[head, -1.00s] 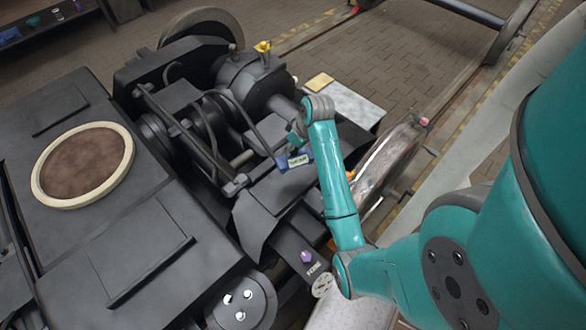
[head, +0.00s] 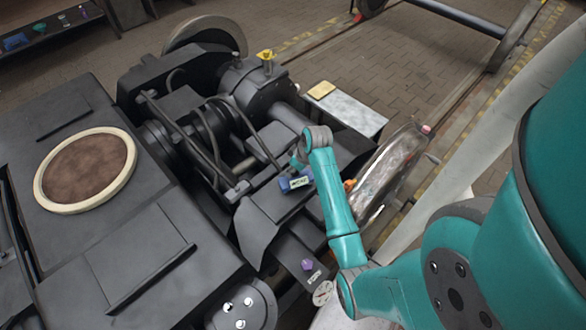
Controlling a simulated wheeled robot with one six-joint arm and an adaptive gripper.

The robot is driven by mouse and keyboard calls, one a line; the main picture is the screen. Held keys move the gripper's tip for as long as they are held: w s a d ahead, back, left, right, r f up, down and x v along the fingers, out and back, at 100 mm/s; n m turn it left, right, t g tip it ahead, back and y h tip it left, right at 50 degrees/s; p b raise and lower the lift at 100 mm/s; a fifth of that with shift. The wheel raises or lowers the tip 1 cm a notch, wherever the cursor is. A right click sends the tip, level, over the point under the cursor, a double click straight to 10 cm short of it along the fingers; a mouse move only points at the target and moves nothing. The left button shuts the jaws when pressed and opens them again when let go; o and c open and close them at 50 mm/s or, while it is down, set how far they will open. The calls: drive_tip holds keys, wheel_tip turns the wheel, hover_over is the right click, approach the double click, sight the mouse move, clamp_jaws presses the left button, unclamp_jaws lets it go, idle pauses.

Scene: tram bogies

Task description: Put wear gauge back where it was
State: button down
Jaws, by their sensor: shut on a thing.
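A blue piece with a pale label (head: 296,183), which I take to be the wear gauge, is at my gripper (head: 299,163). My gripper is shut on it and holds it over the dark bogie frame, near the inner side of the shiny wheel. The fingers are small and partly hidden by my wrist, so the exact grip is unclear. I cannot tell whether the piece touches the frame below.
The shiny wheel (head: 393,165) stands to the right, with an orange thing (head: 349,185) beside my forearm. A grey board (head: 352,110) carries a yellow pad (head: 322,89). A purple knob (head: 307,264) sits on the frame. Dark hoses and bars lie left of my gripper.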

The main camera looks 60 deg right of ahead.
sight(303, 176)
drive_tip(key=c, duration=0.9)
unclamp_jaws()
drive_tip(key=v, duration=1.2)
drive_tip(key=s+a+f+t+h, duration=0.1)
drive_tip(key=s+a+f+t, duration=0.2)
drive_tip(key=a, duration=0.7)
drive_tip(key=s+a+f+t+h, duration=0.15)
drive_tip(key=a+f, duration=0.35)
drive_tip(key=a, duration=0.6)
drive_tip(key=s+a+r+t+y, duration=0.1)
drive_tip(key=s+a+r+t, duration=0.1)
drive_tip(key=s+a+r, duration=0.2)
drive_tip(key=s+a+r+t, duration=0.2)
drive_tip(key=s+a+r, duration=0.2)
drive_tip(key=s+r, duration=0.3)
drive_tip(key=s+a+r+t+y, duration=0.1)
drive_tip(key=s+a+r+t, duration=0.1)
drive_tip(key=s+a+r, duration=0.2)
drive_tip(key=shift+s+a+r+n+y, duration=0.1)
drive_tip(key=shift+s+r, duration=0.3)
drive_tip(key=shift+s, duration=0.25)
drive_tip(key=shift+s+a+r+n+y, duration=0.15)
drive_tip(key=shift+s+r, duration=0.25)
drive_tip(key=shift+s, duration=0.25)
drive_tip(key=shift+s+r+n+y, duration=0.1)
drive_tip(key=shift+s+r, duration=0.3)
drive_tip(key=shift+s, duration=0.25)
